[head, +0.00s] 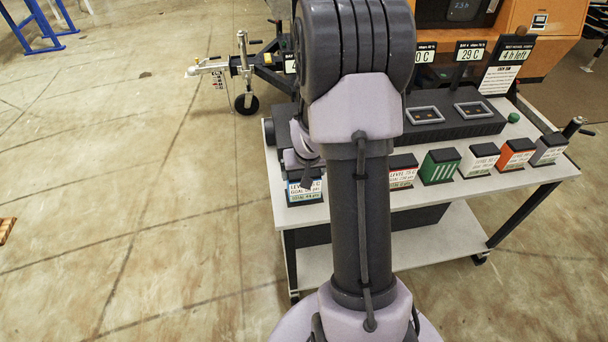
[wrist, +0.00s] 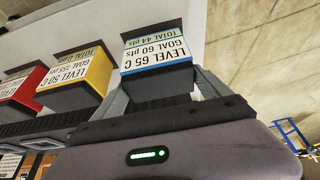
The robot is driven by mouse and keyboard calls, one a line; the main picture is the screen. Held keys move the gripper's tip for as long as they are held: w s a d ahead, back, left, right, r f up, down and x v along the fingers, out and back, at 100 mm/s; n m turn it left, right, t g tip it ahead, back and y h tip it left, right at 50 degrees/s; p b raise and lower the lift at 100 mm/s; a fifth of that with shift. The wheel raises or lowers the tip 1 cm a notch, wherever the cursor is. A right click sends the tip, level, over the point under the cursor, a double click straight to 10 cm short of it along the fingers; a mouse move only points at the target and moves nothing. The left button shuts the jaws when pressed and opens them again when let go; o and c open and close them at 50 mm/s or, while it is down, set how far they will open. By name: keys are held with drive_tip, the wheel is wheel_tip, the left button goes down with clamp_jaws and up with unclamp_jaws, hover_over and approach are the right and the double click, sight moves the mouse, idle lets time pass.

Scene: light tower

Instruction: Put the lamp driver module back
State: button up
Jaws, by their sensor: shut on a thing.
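My gripper (head: 305,170) is at the left end of the white cart top, pointing down. It is shut on a blue-striped block with a dark body, which shows in the head view (head: 305,192) and the wrist view (wrist: 156,57). Its label reads LEVEL 65 C, GOAL 60 pts, TOTAL 44 pts. One finger is on each side of it. I cannot tell whether it rests on the cart top or is just above it. None of the labels I can read names a lamp driver module.
A yellow block (wrist: 78,75) and a red block (wrist: 20,92) stand beside the held one. Green (head: 440,167), white (head: 479,160), orange (head: 516,155) and grey (head: 548,149) blocks continue the row. A dark console (head: 450,123) stands behind.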

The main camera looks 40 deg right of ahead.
drive_tip(key=o, duration=1.9)
drive_tip(key=shift+f, duration=0.5)
drive_tip(key=p+v, duration=0.5)
drive_tip(key=v, duration=0.7)
drive_tip(key=s+a+r+t+y, duration=0.1)
drive_tip(key=a+r, duration=1)
drive_tip(key=a, duration=0.2)
drive_tip(key=s+a+r+n+t+y+b, duration=0.1)
drive_tip(key=s+a+r+n+y+b, duration=0.1)
drive_tip(key=s+a, duration=1.1)
drive_tip(key=shift+a+r+y, duration=0.7)
drive_tip(key=shift+a+r, duration=0.35)
drive_tip(key=shift+r, duration=0.2)
